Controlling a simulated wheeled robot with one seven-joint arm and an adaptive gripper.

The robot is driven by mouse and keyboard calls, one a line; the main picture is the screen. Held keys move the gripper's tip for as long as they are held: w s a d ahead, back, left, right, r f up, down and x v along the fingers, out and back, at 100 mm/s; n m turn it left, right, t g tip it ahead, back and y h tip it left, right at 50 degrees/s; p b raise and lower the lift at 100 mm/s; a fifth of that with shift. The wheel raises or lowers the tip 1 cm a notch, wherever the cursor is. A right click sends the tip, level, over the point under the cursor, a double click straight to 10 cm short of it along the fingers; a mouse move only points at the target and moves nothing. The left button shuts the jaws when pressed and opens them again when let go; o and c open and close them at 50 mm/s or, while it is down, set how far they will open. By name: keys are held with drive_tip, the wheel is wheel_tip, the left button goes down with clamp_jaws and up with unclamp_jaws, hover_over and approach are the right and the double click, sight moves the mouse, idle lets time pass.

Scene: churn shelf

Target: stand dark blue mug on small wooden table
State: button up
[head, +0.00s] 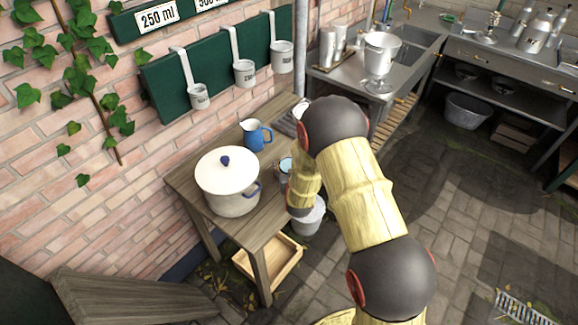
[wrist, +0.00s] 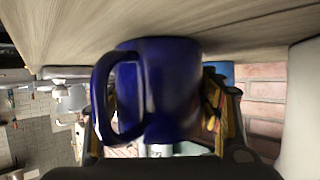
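The dark blue mug (wrist: 165,90) fills the middle of the wrist view, its handle toward the left. My gripper (wrist: 160,125) has a finger on each side of it and appears shut on it; the handle partly hides the left finger. The small wooden table (head: 262,222) stands against the brick wall in the head view. Its surface (wrist: 250,22) runs across the top of the wrist view, close to one end of the mug; whether they touch I cannot tell. In the head view, my arm hides most of the gripper, at the table's right side.
A large white lidded pot (head: 228,185) and a blue jug (head: 255,135) stand on the table. A wooden crate (head: 268,262) and a metal bucket (head: 308,217) are below it. Measuring cups (head: 245,72) hang above. A metal sink counter (head: 350,80) lies beyond.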

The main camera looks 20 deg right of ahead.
drive_tip(key=shift+o, duration=1.3)
drive_tip(key=shift+r, duration=0.1)
drive_tip(key=shift+r, duration=0.15)
drive_tip(key=p+v, duration=0.2)
drive_tip(key=v, duration=0.9)
drive_tip(key=shift+s+a+r, duration=0.1)
drive_tip(key=shift+s, duration=0.25)
drive_tip(key=s+a+r+n+g+y, duration=0.1)
drive_tip(key=s+r+g, duration=0.15)
drive_tip(key=r, duration=0.65)
drive_tip(key=s+a+r+g+y, duration=0.1)
drive_tip(key=s+r, duration=0.3)
drive_tip(key=r, duration=0.6)
drive_tip(key=s+r+g, duration=0.1)
drive_tip(key=s+r, duration=0.2)
drive_tip(key=s, duration=0.5)
drive_tip(key=s+d+r+g, duration=0.1)
drive_tip(key=s+r, duration=0.2)
drive_tip(key=s, duration=0.6)
drive_tip(key=s+r+g, duration=0.2)
drive_tip(key=s+r, duration=0.1)
drive_tip(key=s, duration=0.5)
drive_tip(key=shift+s+d+r+n, duration=0.2)
drive_tip(key=shift+d+r+n, duration=0.15)
drive_tip(key=shift+d+n, duration=0.05)
